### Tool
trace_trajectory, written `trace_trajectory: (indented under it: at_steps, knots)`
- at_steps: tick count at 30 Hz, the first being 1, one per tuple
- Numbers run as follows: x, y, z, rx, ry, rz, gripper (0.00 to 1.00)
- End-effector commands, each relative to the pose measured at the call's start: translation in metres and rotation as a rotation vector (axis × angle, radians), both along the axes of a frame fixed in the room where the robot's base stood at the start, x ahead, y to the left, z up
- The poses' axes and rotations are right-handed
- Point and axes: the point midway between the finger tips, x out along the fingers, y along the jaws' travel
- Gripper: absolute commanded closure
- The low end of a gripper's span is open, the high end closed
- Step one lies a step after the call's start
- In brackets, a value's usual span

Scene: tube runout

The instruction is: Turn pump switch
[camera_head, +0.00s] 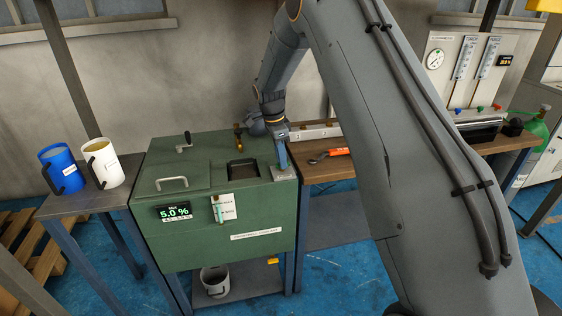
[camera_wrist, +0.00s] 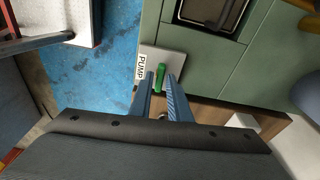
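The green pump switch (camera_wrist: 160,78) sits on a pale square plate (camera_wrist: 172,60) beside a "PUMP" label (camera_wrist: 141,72) in the wrist view. My gripper (camera_wrist: 161,82) has its two blue fingers apart, one on each side of the switch handle. A narrow gap seems to show between the handle and the fingers; contact is not clear. In the head view my gripper (camera_head: 283,164) points down at the plate (camera_head: 284,174) on the right front corner of the green machine (camera_head: 190,245). The switch handle itself is hidden there.
The machine has a display reading 5.0 % (camera_head: 174,212), a lid handle (camera_head: 172,183) and a dark opening (camera_head: 242,169). A blue jug (camera_head: 62,168) and a white jug (camera_head: 104,164) stand on the left table. A red-orange tool (camera_head: 330,154) lies on the wooden bench. A bucket (camera_head: 215,282) sits below.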

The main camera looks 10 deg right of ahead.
Motion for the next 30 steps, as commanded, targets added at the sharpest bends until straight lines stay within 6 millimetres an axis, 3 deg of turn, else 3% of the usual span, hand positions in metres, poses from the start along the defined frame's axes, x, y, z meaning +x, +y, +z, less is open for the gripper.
trace_trajectory:
  at_steps: [14, 30]
  knots:
    - [0.0, 0.0, 0.007, 0.0, -0.002, 0.004, 0.71]
    - [0.0, 0.0, 0.055, 0.0, -0.002, 0.004, 0.71]
